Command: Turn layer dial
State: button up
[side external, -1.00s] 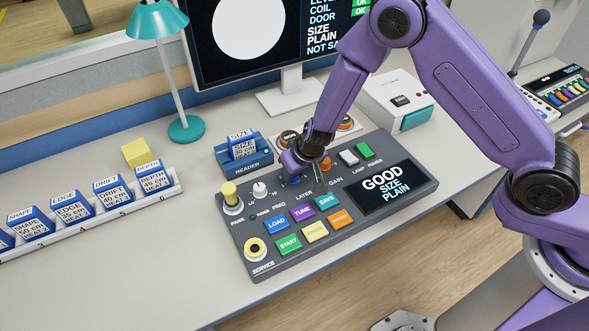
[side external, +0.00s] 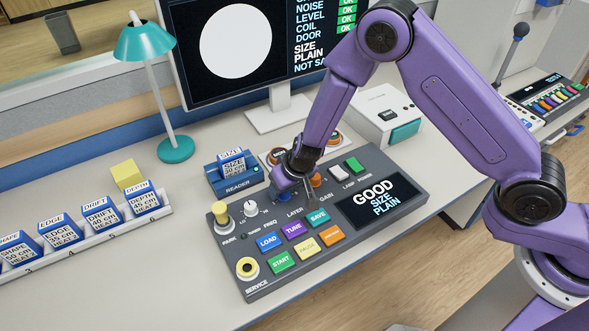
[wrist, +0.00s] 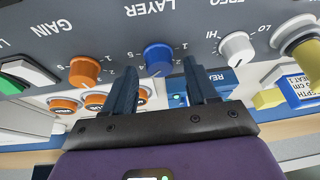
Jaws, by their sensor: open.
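The blue LAYER dial (wrist: 157,57) sits on the dark grey console (side external: 330,234), between the orange GAIN dial (wrist: 84,70) and the white FREQ dial (wrist: 236,48). My gripper (wrist: 160,69) is open, with one finger toward each side of the LAYER dial in the wrist view. The fingertips are close to the dial; I cannot tell whether they touch it. In the side external view my gripper (side external: 298,196) is low over the dial row and partly hides the blue dial (side external: 283,197).
A yellow PARK knob (side external: 221,212) stands up at the console's left end. The blue READER (side external: 235,178) holding a SIZE block and a unit with orange knobs lie behind the console. Coloured buttons and a screen (side external: 374,200) reading GOOD SIZE PLAIN are in front and right.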

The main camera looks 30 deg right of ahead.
jog(key=v, duration=1.6)
jog(key=shift+r, duration=0.3)
jog(key=shift+s, duration=0.1)
dwell(0.3)
jog(key=s+a+r+n+y, duration=0.3)
jog(key=a+r+n+y, duration=0.1)
jog(key=r+y, duration=0.25)
jog(key=s+d+r+n+g, duration=0.3)
jog(key=s+n+g, duration=0.1)
jog(key=s, duration=0.7)
jog(key=s+d+f+n+h, duration=0.1)
jog(key=s+d+n+h, duration=0.1)
jog(key=s+d, duration=0.4)
jog(key=s+d+f+n+h, duration=0.1)
jog(key=s+d+h, duration=0.4)
jog(key=d, duration=1)
jog(key=shift+s+d+n, duration=0.25)
jog(key=shift+s+n, duration=0.15)
